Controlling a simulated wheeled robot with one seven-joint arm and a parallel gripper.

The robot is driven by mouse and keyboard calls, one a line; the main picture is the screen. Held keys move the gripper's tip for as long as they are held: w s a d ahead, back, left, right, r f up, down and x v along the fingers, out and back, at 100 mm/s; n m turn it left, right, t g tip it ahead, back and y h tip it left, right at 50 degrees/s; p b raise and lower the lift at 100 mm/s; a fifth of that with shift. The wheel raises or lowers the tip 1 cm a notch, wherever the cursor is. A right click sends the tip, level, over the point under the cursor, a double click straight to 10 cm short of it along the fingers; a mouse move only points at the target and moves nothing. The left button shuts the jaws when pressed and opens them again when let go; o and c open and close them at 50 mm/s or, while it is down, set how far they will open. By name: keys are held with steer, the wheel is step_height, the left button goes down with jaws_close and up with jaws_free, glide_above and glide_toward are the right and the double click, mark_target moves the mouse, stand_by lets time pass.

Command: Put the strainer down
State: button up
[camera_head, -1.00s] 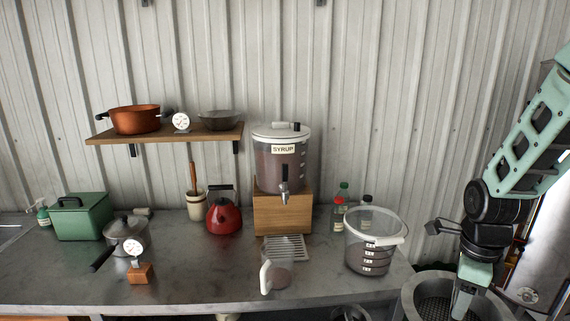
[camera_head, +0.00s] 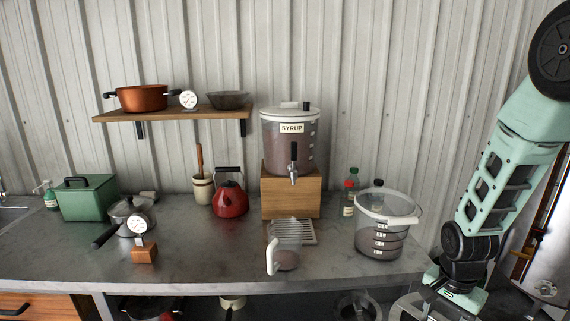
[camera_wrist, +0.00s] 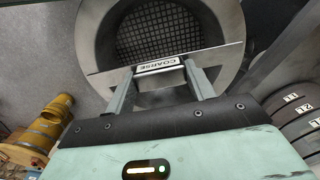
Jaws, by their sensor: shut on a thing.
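The strainer (camera_wrist: 160,35) shows at the top of the wrist view as a dark, round mesh with a flat metal bar marked COARSE. My gripper (camera_wrist: 160,70) is shut on that bar, with one finger on each side of the label. A wide grey round rim surrounds the mesh; I cannot tell whether it touches the strainer or what lies beneath. In the head view, the lower right edge shows only part of a round metal piece below my wrist, and my fingertips are not clear there.
A clear bucket (camera_head: 387,222) stands at the counter's right end, left of my arm. A measuring jug (camera_head: 287,258) and syrup dispenser (camera_head: 288,140) are further left. In the wrist view, a yellow object (camera_wrist: 50,118) is at left and dark round weights (camera_wrist: 300,115) at right.

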step_height(320, 180, down, 13)
steer(key=a+n+b, duration=0.2)
steer(key=n+b, duration=0.3)
steer(key=n, duration=0.6)
steer(key=shift+w+a+f, duration=0.2)
steer(key=shift+w+a, duration=0.05)
steer(key=shift+w, duration=0.05)
steer(key=shift+a, duration=0.1)
